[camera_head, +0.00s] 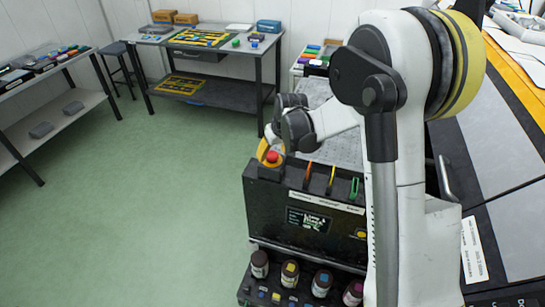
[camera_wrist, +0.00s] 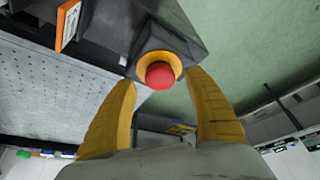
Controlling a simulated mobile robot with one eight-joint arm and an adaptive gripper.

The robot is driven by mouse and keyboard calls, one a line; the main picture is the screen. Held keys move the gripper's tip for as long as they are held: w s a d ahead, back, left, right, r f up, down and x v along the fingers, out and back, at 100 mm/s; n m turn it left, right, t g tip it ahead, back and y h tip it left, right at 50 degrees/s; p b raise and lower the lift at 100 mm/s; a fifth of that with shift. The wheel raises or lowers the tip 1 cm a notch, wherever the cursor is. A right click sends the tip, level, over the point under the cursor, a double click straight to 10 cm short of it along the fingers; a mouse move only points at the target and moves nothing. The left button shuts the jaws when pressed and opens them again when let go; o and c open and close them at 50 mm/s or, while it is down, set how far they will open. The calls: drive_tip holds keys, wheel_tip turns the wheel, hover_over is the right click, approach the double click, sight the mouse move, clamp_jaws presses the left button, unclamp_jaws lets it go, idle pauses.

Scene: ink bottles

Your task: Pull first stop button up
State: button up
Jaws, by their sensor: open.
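The first stop button is a red knob on a yellow ring. In the head view the red button (camera_head: 272,156) is at the top left corner of a dark machine (camera_head: 330,222). In the wrist view the button (camera_wrist: 160,76) lies between the tips of my two yellow fingers. My gripper (camera_wrist: 160,80) is open, one finger on each side of the knob, with a gap on both sides.
Orange, yellow and green levers (camera_head: 331,180) stand on the machine's top right of the button. Several ink bottles (camera_head: 290,273) stand on the lower front ledge. Tables with tools (camera_head: 205,38) stand at the back. Green floor (camera_head: 130,190) is free to the left.

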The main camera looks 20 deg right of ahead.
drive_tip(key=shift+x, duration=0.75)
clamp_jaws()
drive_tip(key=shift+r, duration=0.75)
unclamp_jaws()
drive_tip(key=v, duration=1.1)
drive_tip(key=shift+r, duration=0.45)
drive_tip(key=shift+s+d, duration=0.1)
